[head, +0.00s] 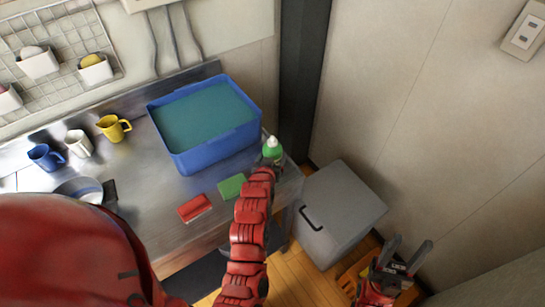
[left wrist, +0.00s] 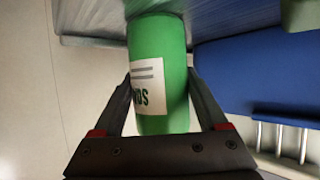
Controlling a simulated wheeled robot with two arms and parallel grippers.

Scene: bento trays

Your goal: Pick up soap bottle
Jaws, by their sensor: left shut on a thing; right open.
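The green soap bottle (head: 273,149) with a white cap is at the right end of the metal counter, beside the blue tub. In the left wrist view the bottle (left wrist: 158,45) fills the space between the fingers, its white label partly showing. My left gripper (head: 271,161) is shut on the bottle, one finger on each side. I cannot tell whether the bottle's base touches the counter. My right gripper (head: 405,258) is open and empty, low at the right, away from the counter.
The blue tub (head: 212,159) of teal liquid stands left of the bottle. A red block (head: 194,207) and a green sponge (head: 232,186) lie at the counter's front edge. Yellow (head: 114,128), white (head: 79,144) and blue (head: 45,157) mugs stand left. A grey bin (head: 340,214) stands right of the counter.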

